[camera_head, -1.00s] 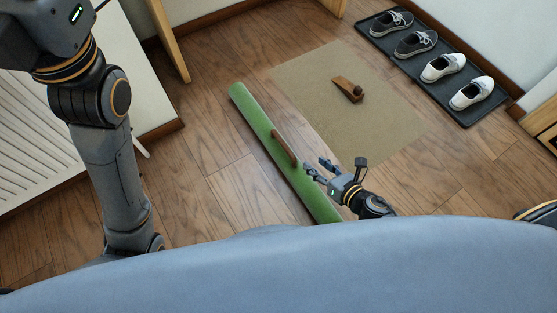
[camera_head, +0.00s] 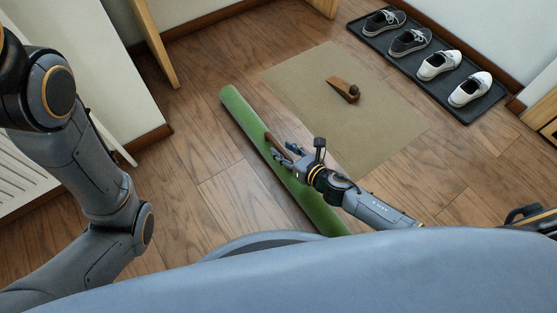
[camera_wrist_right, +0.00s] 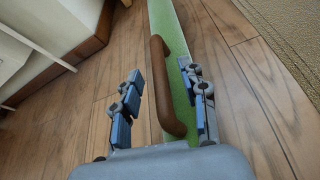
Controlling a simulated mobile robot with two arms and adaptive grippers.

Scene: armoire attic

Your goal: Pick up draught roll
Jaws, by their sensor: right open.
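The draught roll (camera_head: 243,112) is a long green roll lying on the wooden floor, running from upper left to lower right in the head view. A brown handle (camera_head: 274,143) stands along its middle. My right gripper (camera_head: 283,153) is over the roll at the handle. In the right wrist view the handle (camera_wrist_right: 166,85) lies between the open fingers (camera_wrist_right: 162,100), nearer the right finger, with the green roll (camera_wrist_right: 172,30) beneath. Whether a finger touches it I cannot tell. My left arm is at the left of the head view; its gripper is not visible.
A beige mat (camera_head: 345,110) with a wooden wedge (camera_head: 343,89) on it lies right of the roll. A black tray (camera_head: 490,104) with several shoes stands along the back right wall. A white radiator (camera_head: 22,170) is at the left. Bare floor lies left of the roll.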

